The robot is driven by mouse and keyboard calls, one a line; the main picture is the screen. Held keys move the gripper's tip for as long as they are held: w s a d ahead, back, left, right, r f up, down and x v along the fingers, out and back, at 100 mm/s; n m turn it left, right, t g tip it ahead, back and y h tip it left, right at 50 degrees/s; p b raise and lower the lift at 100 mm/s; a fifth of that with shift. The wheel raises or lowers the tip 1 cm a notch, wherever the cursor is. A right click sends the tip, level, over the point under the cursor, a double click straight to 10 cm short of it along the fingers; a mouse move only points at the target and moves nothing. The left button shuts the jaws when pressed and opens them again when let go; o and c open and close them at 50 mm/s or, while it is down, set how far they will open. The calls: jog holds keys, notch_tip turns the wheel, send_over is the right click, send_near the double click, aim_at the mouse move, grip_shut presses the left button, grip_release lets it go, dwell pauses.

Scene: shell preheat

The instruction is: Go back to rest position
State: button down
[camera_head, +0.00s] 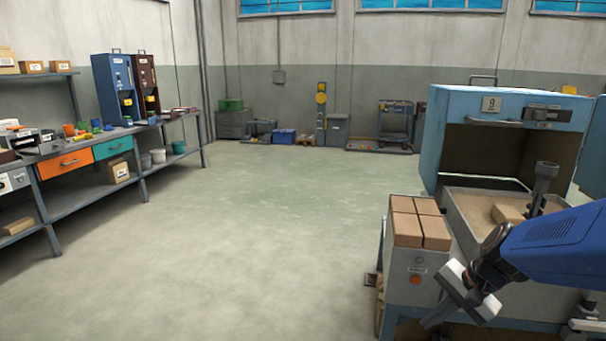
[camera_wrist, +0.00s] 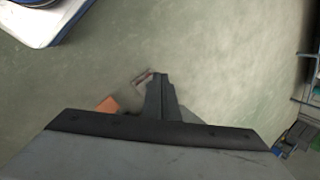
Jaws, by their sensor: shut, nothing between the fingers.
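My gripper (camera_head: 432,322) hangs at the lower right of the head view, in front of the grey stand with the brown blocks. My blue arm reaches in from the right edge. In the wrist view my gripper (camera_wrist: 158,76) points down over the bare floor. Its fingers are together and nothing shows between them.
A blue oven-like box (camera_head: 455,110) with an open front stands at the right, with a tray (camera_head: 462,217) holding a block. Brown blocks (camera_head: 421,222) top the grey stand (camera_head: 408,262). A workbench (camera_head: 75,190) lines the left. The middle floor is clear.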

jog(key=s+r+n+t+h, duration=0.1)
jog(key=s+r+n+h, duration=0.1)
jog(key=s+r+n, duration=0.2)
jog(key=s+a+r+n+t+h, duration=0.1)
jog(key=s+r+n+h, duration=0.1)
jog(key=s+n, duration=0.4)
jog(key=shift+s+a+r, duration=0.2)
jog(key=shift+s+r, duration=0.65)
jog(key=shift+s, duration=1.3)
